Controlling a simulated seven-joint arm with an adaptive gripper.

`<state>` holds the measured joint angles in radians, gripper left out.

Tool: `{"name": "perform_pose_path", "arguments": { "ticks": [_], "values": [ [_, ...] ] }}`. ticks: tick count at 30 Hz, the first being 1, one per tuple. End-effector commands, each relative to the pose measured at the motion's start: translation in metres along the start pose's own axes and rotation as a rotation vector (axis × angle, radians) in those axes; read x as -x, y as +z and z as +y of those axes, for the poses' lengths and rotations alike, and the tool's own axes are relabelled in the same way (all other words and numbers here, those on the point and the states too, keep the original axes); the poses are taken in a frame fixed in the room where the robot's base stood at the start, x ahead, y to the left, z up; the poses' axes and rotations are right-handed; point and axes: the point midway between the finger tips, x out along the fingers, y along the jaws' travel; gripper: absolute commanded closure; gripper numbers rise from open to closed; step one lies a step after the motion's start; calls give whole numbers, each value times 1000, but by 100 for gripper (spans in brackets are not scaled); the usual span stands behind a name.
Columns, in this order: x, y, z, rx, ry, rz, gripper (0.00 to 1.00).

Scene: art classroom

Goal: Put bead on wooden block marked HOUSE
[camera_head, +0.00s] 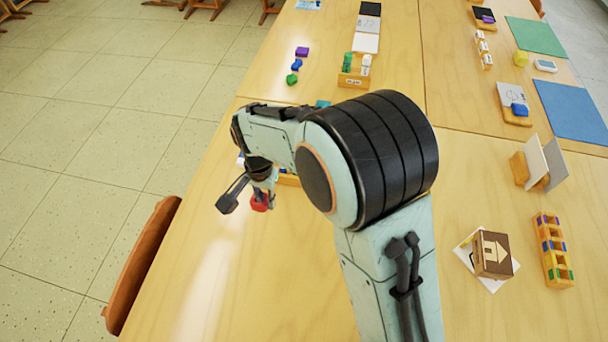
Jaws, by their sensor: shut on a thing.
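My gripper (262,192) is at the left of my arm, above the left part of the near table. It is shut on a red bead (259,204), which shows just below the fingers. Part of the gripper is hidden by my arm. A brown wooden block (492,255) with a pale house picture on it lies to the right of my arm, on a white sheet (466,258). The gripper and bead are well to the left of this block, with my arm between them in the picture.
An orange rack (554,250) with coloured pieces stands right of the house block. A wooden holder with upright cards (541,163) is behind it. Small purple, blue and green beads (296,65) lie farther back. A chair back (143,264) stands at the left table edge. The front table is mostly bare.

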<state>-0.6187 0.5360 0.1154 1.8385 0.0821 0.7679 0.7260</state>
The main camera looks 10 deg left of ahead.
Motion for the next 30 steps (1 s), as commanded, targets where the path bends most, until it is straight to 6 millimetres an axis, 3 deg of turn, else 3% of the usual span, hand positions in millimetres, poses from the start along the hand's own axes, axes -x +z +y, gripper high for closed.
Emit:
{"name": "perform_pose_path", "arguments": {
  "ticks": [11, 17, 23, 26, 30],
  "values": [
    [-7, 16, 14, -48, 1, -1, 100],
    [-3, 6, 66, -208, -1, 2, 100],
    [7, -10, 150, -484, -1, 2, 100],
    [14, -11, 207, -677, -1, 3, 100],
    [25, 3, 285, -958, -1, 4, 100]
  ]
}}
